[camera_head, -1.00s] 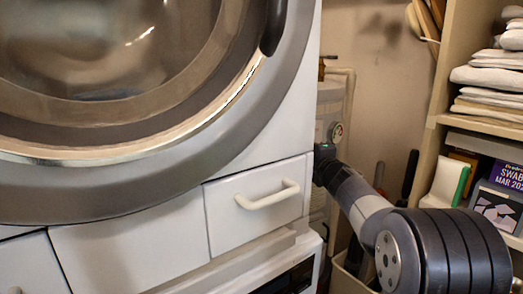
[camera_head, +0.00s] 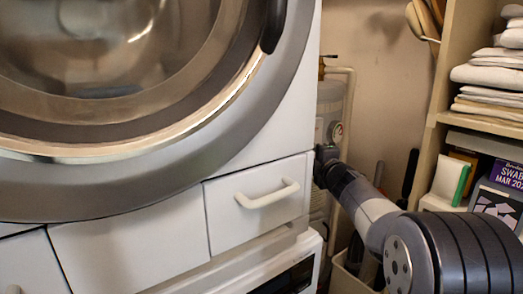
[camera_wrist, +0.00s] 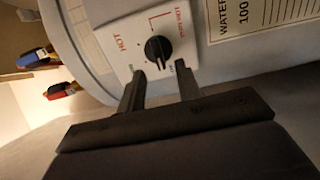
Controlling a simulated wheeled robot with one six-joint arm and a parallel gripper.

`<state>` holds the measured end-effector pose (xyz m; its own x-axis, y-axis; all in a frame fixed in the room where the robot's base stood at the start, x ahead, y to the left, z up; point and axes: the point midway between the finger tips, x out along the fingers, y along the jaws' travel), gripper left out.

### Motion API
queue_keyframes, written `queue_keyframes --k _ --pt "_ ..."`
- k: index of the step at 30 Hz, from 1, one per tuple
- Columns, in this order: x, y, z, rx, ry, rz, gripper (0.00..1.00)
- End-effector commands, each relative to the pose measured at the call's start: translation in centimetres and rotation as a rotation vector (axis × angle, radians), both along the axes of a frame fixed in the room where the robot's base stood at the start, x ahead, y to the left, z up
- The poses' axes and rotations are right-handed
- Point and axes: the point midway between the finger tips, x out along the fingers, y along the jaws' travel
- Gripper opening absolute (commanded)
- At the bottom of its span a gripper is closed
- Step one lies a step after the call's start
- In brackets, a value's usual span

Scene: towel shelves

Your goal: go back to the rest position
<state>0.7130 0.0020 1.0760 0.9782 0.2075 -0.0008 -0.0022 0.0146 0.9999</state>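My gripper (camera_wrist: 161,88) shows in the wrist view with its two dark fingers apart and nothing between them. Just beyond the fingertips is a white panel (camera_wrist: 122,37) with a black round knob (camera_wrist: 158,48) and the word HOT. I cannot tell whether the fingertips touch the panel. In the head view my arm reaches from the lower right toward the gap beside the washing machine, and the gripper's fingers cannot be made out there.
A front-loading washing machine (camera_head: 255,130) fills the left, with a closed drawer with a white handle (camera_head: 268,194). A water heater (camera_head: 328,105) stands behind. Shelves (camera_head: 437,120) at the right hold folded towels (camera_head: 488,77) and boxes. The gap between is narrow.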

Motion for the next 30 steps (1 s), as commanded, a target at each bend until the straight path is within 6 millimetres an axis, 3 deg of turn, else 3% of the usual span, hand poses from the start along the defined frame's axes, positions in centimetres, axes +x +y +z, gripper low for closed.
queue_keyframes --k 7,21,30 --pt "3.7 0.8 0.3 0.017 0.005 0.000 0.33" --pt "3.4 0.6 0.9 0.608 0.130 -0.001 0.33" --pt "3.4 0.5 0.7 0.786 0.166 0.000 0.33"
